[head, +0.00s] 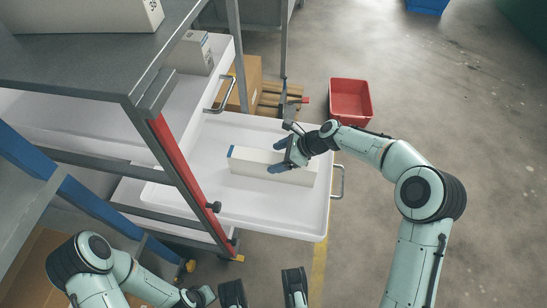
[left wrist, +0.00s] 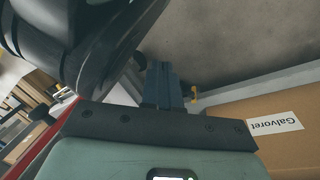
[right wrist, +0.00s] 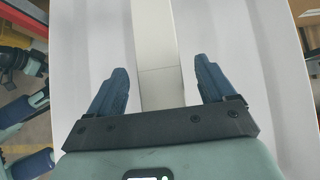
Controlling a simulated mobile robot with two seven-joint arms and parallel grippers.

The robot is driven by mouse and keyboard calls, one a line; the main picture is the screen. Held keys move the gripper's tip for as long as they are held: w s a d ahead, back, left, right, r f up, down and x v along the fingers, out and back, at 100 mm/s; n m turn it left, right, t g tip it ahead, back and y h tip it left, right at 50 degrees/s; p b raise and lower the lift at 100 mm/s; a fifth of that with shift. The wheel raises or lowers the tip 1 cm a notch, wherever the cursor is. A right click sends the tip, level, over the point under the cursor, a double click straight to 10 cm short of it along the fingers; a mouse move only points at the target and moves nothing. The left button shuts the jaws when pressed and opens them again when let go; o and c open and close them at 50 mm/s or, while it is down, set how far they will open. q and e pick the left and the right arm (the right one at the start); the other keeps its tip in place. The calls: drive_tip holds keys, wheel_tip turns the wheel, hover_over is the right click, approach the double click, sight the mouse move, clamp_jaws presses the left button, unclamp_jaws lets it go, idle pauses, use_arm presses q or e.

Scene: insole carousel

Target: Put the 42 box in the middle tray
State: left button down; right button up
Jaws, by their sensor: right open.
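A long white box (head: 262,166) with a blue end lies flat on a white pulled-out tray (head: 285,222); no number is readable on it. My right gripper (head: 284,157) is open at the box, its blue fingers on either side of it. In the right wrist view the box (right wrist: 158,60) runs between the spread fingers (right wrist: 161,90), with a gap on both sides. My left gripper (left wrist: 165,88) shows in the left wrist view with its fingers together and nothing between them. It is beside a brown carton (left wrist: 270,115), away from the tray.
Another white tray (head: 216,62) sits above, holding a small labelled box (head: 190,54). A large white box (head: 85,15) stands on the grey top shelf (head: 75,62). A red rack post (head: 190,185) borders the trays. A red bin (head: 350,103) stands on the floor behind.

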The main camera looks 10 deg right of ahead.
drive_tip(key=p+v, duration=0.2)
drive_tip(key=v, duration=0.7)
drive_tip(key=shift+s+d+r, duration=0.1)
drive_tip(key=shift+d+r, duration=0.15)
use_arm(q)
drive_tip(key=w+r+t, duration=0.1)
drive_tip(key=w+r, duration=0.3)
drive_tip(key=w, duration=0.1)
drive_tip(key=shift+d+r+t, duration=0.35)
drive_tip(key=shift+d+t, duration=0.05)
drive_tip(key=shift+d, duration=0.1)
